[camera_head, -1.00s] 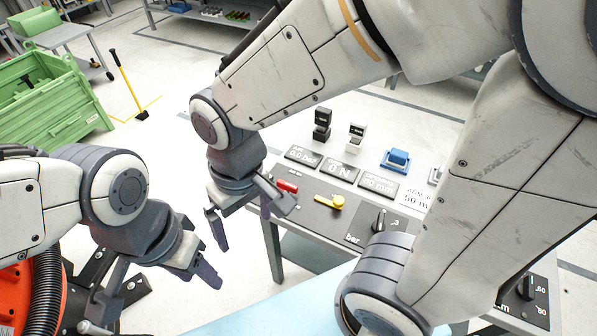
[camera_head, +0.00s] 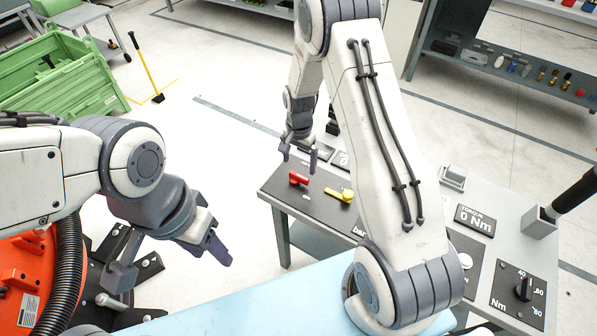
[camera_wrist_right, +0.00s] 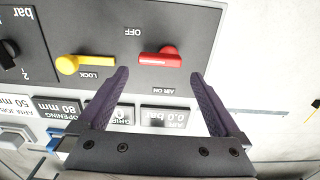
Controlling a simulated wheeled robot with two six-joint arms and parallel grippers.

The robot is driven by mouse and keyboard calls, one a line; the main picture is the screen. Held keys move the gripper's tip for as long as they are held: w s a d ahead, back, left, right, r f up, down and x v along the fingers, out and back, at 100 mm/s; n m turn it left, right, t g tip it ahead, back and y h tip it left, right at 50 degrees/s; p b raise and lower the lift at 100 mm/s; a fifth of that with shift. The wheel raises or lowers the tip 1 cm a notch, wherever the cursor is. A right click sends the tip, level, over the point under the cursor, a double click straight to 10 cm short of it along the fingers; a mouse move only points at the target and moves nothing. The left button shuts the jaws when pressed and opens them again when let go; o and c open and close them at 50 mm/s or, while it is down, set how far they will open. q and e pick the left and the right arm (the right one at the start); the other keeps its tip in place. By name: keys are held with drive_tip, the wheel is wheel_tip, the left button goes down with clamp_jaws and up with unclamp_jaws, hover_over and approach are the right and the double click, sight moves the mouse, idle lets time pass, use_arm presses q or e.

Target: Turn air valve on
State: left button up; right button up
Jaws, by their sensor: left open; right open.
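The red air valve handle (camera_head: 298,178) sits on the dark panel (camera_head: 283,201) at the near left part of the bench. In the right wrist view the red handle (camera_wrist_right: 160,59) lies crosswise, between the "OFF" and "AIR ON" labels. A yellow lock handle (camera_head: 340,195) is beside it; it also shows in the right wrist view (camera_wrist_right: 82,65). My right gripper (camera_head: 299,155) is open and empty, just behind the red handle, with its fingertips on either side and apart from it (camera_wrist_right: 160,76). My left gripper (camera_head: 170,262) is open and empty, away from the bench.
The air display (camera_wrist_right: 165,116) reads 0.0 bar, upside down in the wrist view. A dark knob (camera_wrist_right: 10,53) is on the panel past the yellow handle. My right arm hides the bench's middle. A green crate (camera_head: 62,75) stands on the floor at the left.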

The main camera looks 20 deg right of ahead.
sight(299, 175)
wheel_tip(299, 175, down, 6)
drive_tip(key=shift+p, duration=0.4)
drive_tip(key=c, duration=1.1)
